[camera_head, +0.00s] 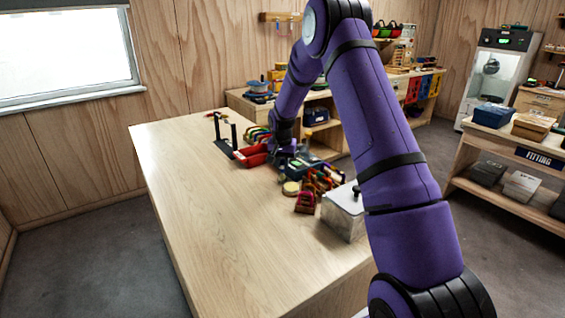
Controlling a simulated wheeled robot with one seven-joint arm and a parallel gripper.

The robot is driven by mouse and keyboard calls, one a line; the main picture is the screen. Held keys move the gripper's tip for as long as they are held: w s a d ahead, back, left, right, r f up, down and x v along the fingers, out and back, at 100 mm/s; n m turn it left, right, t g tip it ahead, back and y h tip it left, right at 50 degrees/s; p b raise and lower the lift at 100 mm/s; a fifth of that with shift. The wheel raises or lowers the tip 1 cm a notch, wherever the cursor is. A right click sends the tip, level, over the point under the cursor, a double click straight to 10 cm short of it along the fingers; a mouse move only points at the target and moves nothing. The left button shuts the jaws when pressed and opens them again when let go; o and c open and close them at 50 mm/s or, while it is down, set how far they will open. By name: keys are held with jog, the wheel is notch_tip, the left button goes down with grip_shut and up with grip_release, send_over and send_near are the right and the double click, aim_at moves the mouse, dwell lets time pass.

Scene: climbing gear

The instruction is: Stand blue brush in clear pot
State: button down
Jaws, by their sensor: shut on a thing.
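My gripper (285,156) is low over the far part of the wooden table, just right of a red tray (251,156). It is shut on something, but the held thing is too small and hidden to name. I cannot pick out the blue brush for certain. A clear, greyish box-like container (343,214) stands at the table's right edge, partly behind my arm, with a dark stick-like part at its top. I cannot tell whether it is the clear pot.
Near my gripper are a dark green box (312,170), a round tan disc (290,188), several colourful pieces of gear (320,181) and a red item (305,203). A black stand (226,138) is at the back. The table's left and front (215,220) are bare.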

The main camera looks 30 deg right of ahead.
jog(key=c, duration=0.9)
grip_release()
jog(key=shift+c, duration=0.2)
notch_tip(320, 180, up, 11)
jog(key=s+a, duration=0.1)
jog(key=shift+s+f, duration=0.15)
